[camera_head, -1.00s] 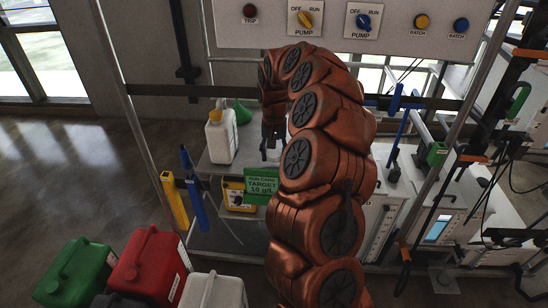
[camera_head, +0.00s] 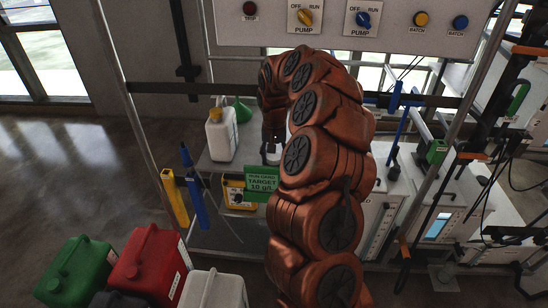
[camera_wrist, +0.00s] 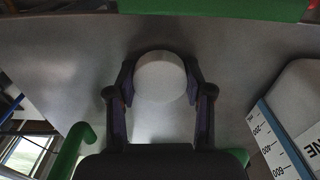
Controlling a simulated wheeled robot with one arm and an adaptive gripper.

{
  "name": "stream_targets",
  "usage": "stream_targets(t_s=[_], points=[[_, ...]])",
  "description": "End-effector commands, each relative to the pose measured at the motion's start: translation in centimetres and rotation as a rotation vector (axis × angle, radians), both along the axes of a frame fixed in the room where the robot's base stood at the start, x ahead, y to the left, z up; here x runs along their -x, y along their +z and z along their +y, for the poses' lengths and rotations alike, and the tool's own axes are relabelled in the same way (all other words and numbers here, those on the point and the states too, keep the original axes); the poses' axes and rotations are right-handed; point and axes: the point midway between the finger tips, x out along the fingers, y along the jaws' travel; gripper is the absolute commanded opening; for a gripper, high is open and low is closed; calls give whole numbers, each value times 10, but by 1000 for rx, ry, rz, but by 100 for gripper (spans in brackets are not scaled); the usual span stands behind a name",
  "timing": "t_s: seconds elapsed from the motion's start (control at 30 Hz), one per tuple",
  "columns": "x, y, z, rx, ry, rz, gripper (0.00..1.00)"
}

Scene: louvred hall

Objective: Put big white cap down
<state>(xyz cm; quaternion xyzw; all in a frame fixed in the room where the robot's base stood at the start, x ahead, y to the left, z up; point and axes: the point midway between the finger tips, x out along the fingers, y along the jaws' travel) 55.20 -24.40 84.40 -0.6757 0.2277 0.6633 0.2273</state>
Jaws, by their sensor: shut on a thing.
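The big white cap (camera_wrist: 160,78) is a round, pale disc between the two dark fingers of my gripper (camera_wrist: 160,92) in the wrist view. The fingers press on it from left and right. In the head view my gripper (camera_head: 271,148) points down over the grey shelf (camera_head: 222,171), in front of the panel. A small pale part of the cap (camera_head: 272,158) shows under the fingertips there. The shelf surface (camera_wrist: 80,65) lies behind the cap in the wrist view. I cannot tell whether the cap touches it.
A white jug (camera_head: 221,134) and a green funnel (camera_head: 242,112) stand on the shelf, left of my gripper. A green target card (camera_head: 262,180) is at the shelf's front edge. A white container with a scale (camera_wrist: 285,120) is close on the right in the wrist view.

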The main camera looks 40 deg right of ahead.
Motion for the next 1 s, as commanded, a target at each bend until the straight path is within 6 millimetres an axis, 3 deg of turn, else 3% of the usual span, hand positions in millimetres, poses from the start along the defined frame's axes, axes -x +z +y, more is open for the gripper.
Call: stream_targets(t_s=[0.03, 0.07, 0.3, 0.53, 0.73, 1.0], points=[[4, -12, 2, -10, 0, 18, 0], [4, -13, 3, -10, 0, 18, 52], [4, -12, 3, -10, 0, 19, 76], [3, -6, 2, -8, 1, 15, 76], [2, 13, 1, -4, 0, 11, 76], [2, 68, 2, -4, 1, 8, 76]])
